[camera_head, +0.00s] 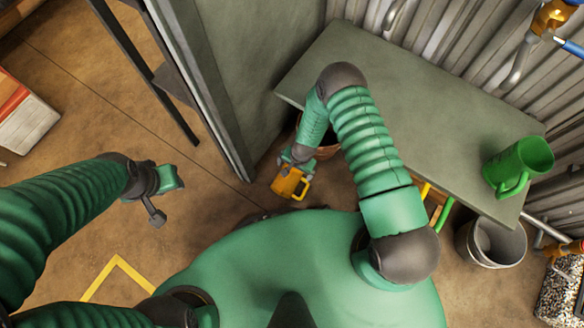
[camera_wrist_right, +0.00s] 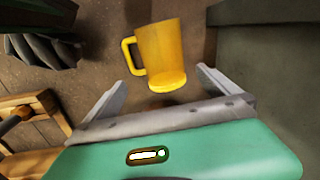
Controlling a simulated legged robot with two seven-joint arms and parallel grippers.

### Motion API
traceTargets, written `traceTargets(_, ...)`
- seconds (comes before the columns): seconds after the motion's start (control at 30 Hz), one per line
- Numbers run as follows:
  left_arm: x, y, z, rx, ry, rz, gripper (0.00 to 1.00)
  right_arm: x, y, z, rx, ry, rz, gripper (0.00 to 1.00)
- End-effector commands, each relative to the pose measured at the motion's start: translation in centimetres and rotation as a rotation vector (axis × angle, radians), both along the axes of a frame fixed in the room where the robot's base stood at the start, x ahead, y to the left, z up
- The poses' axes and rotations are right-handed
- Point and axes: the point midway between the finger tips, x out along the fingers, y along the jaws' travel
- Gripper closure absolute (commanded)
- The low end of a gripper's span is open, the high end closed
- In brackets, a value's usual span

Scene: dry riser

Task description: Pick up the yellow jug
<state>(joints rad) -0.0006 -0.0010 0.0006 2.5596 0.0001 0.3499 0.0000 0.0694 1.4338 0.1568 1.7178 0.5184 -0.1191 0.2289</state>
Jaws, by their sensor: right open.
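The yellow jug (camera_head: 291,183) is low in the middle of the head view, just below my right gripper (camera_head: 293,160). Its handle is on the right there. In the right wrist view the jug (camera_wrist_right: 163,52) has its handle on the left, and its lower end shows in the gap between the two fingertips. My right gripper (camera_wrist_right: 160,80) is open, with a finger on either side of that end and no clear contact. Whether the jug touches the floor is hard to tell. My left gripper (camera_head: 166,182) is far to the left of the jug; its jaws are unclear.
A grey-green table (camera_head: 420,110) fills the upper right, with a green jug (camera_head: 518,165) on it. A grey bucket (camera_head: 492,242) stands by its right end. A brown round container (camera_head: 322,150) is partly hidden behind my right arm. A grey panel (camera_head: 215,75) stands left of the table.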

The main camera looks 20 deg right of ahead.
Motion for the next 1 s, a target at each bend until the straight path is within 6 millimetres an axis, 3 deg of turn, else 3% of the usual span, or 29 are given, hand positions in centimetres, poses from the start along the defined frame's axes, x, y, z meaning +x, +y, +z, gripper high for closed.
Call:
traceTargets(0.03,0.0,0.0,-1.7,0.0,0.001,0.001,0.64,0.1,0.2,-2.3,-0.001,0.002,0.002,0.0)
traceTargets(0.23,0.0,0.1,-4.4,0.0,0.002,0.001,0.64,0.6,0.6,-7.1,0.002,0.002,0.004,0.0)
traceTargets(0.47,0.0,0.1,-5.6,0.0,0.001,0.001,0.64,1.0,0.9,-9.1,0.002,0.002,0.005,0.0)
traceTargets(0.7,0.0,0.1,-9.5,0.0,0.002,0.001,0.64,1.8,1.4,-13.2,0.002,0.001,0.006,0.0)
traceTargets(0.97,0.0,0.1,-9.3,0.0,0.001,0.001,0.64,1.9,1.4,-13.1,0.002,0.002,0.005,0.0)
traceTargets(1.0,0.0,0.1,-9.3,0.0,0.001,0.001,0.64,1.9,1.4,-13.1,0.002,0.002,0.005,0.05)
